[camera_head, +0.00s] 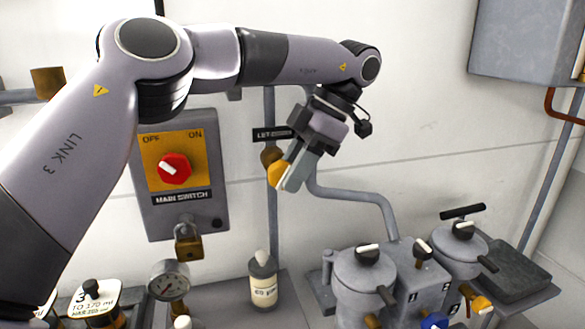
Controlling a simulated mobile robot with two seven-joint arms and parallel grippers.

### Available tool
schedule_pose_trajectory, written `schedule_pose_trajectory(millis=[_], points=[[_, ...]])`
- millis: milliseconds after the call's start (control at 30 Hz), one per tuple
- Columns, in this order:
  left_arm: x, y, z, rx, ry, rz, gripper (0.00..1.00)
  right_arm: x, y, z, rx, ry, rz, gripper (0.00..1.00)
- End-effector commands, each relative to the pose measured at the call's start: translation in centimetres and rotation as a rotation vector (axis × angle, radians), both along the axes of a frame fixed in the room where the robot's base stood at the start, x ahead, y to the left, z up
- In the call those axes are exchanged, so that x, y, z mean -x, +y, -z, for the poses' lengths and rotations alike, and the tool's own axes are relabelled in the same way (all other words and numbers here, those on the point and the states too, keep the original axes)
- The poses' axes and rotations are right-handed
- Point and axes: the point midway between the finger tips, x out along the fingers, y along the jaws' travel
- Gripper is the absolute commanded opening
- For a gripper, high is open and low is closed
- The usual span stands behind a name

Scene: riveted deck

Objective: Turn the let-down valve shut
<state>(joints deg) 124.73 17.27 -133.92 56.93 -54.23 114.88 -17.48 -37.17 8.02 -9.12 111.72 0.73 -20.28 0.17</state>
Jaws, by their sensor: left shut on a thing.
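The let-down valve (271,156) is a small brass body on a vertical grey pipe, under a dark label that begins with "LET". Its yellow-orange handle (276,174) shows at the left edge of my left gripper (290,179). My left gripper reaches in from the upper right of the valve and is shut on the handle. The fingers cover part of the handle, so its exact angle is hard to tell. My right gripper is not in view.
A main switch box (182,222) with a red knob (174,168) and a padlock (188,243) hangs left of the valve. Below stand a gauge (168,281), a labelled bottle (263,281) and grey pots with black knobs (365,280). A grey cabinet (525,40) hangs upper right.

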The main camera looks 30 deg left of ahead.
Motion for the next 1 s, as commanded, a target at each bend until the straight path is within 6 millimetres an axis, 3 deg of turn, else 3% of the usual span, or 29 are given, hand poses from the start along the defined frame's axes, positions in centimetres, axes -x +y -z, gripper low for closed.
schedule_pose_trajectory(millis=[867, 900, 967, 1000], points=[[-0.07, 0.0, 0.04, -0.055, 0.061, -0.002, 0.02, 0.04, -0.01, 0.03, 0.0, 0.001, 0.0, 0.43], [-0.08, 0.01, 0.04, -0.054, 0.06, -0.002, 0.36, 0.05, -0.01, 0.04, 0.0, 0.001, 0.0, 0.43], [-0.08, 0.0, 0.05, -0.054, 0.06, -0.001, 0.53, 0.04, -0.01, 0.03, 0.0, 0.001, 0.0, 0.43], [-0.08, 0.0, 0.06, -0.055, 0.061, -0.001, 0.53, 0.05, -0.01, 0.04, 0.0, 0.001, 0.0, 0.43]])
